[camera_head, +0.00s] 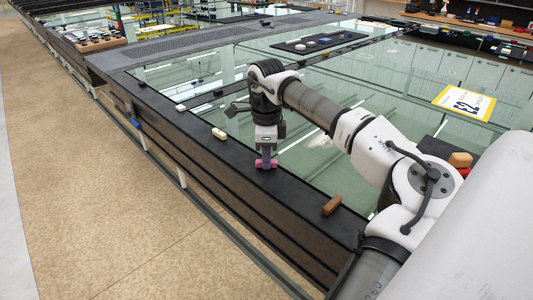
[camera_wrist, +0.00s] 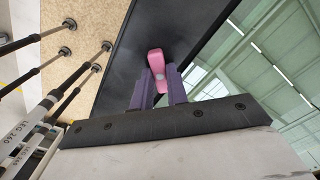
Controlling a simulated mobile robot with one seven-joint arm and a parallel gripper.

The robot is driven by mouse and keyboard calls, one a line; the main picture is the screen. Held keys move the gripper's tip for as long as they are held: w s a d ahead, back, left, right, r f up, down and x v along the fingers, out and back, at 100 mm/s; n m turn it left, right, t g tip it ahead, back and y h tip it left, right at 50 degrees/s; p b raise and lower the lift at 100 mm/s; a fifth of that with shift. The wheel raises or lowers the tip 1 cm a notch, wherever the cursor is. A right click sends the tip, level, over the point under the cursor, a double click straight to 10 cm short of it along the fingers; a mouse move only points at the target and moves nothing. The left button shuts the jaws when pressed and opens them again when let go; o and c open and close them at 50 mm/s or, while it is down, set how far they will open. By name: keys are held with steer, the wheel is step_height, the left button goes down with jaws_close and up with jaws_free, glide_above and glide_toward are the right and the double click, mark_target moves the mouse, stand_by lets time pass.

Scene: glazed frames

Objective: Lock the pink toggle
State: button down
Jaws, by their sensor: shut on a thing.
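The pink toggle (camera_head: 270,164) sits on the black edge rail of the glazed frame in the head view. It also shows in the wrist view (camera_wrist: 156,60), a rounded pink bar with a small grey spot, standing out from the dark rail. My gripper (camera_head: 266,160) points down at it from above. Its two purple fingers (camera_wrist: 159,92) stand on either side of the pink toggle's near part and are shut on it. The fingers hide part of the toggle's lower end.
A cream toggle (camera_head: 219,134) and a brown toggle (camera_head: 332,205) sit on the same rail, on either side of the pink one. A small white piece (camera_head: 181,107) lies farther along. Glass panes (camera_head: 310,160) lie right of the rail; the tan floor (camera_head: 100,190) is open at left.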

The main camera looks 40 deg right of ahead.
steer(key=n, duration=0.4)
steer(key=shift+n+p, duration=0.3)
steer(key=shift+p, duration=0.05)
steer(key=shift+n, duration=2.3)
steer(key=c, duration=1.4)
jaws_free()
step_height(320, 180, up, 14)
steer(key=shift+f+b, duration=0.1)
steer(key=shift+b, duration=0.55)
